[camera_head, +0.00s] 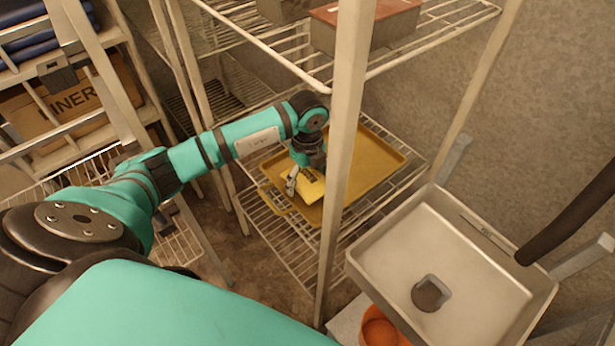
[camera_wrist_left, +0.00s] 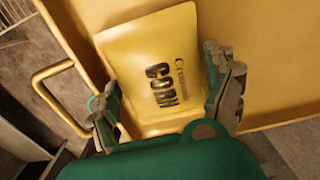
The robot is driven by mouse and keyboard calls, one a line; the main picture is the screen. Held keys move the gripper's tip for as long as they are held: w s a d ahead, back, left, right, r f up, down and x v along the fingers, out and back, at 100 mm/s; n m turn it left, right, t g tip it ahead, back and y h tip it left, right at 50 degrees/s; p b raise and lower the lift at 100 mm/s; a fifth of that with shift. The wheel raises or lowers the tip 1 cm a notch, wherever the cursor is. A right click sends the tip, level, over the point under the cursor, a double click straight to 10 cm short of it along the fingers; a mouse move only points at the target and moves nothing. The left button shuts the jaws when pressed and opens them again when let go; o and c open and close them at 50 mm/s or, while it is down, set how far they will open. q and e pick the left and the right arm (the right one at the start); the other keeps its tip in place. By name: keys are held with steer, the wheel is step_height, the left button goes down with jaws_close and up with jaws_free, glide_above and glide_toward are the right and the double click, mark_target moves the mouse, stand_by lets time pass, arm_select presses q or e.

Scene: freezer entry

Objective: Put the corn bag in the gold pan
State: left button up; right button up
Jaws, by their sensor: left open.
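The yellow corn bag (camera_head: 312,187) lies at the near-left end of the gold pan (camera_head: 372,165), which sits on a wire shelf. In the left wrist view the bag (camera_wrist_left: 140,50), printed CORN, lies flat over the pan (camera_wrist_left: 265,60), whose handle shows at the left. My left gripper (camera_head: 298,180) is right at the bag. In the wrist view its two fingers (camera_wrist_left: 165,75) are spread, one on each side of the bag's near part. Whether they touch the bag is unclear. My right gripper is not in view.
A pale rack post (camera_head: 345,130) stands in front of the pan. An upper wire shelf (camera_head: 425,30) holds a red-topped box (camera_head: 365,20). A metal sink (camera_head: 455,260) is at the right, with an orange container (camera_head: 380,333) below it. Another rack with a cardboard box (camera_head: 70,105) is at the left.

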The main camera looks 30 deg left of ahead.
mark_target(307, 176)
arm_select(q)
step_height(307, 176, up, 12)
steer(key=shift+b, duration=0.4)
stand_by(0.3)
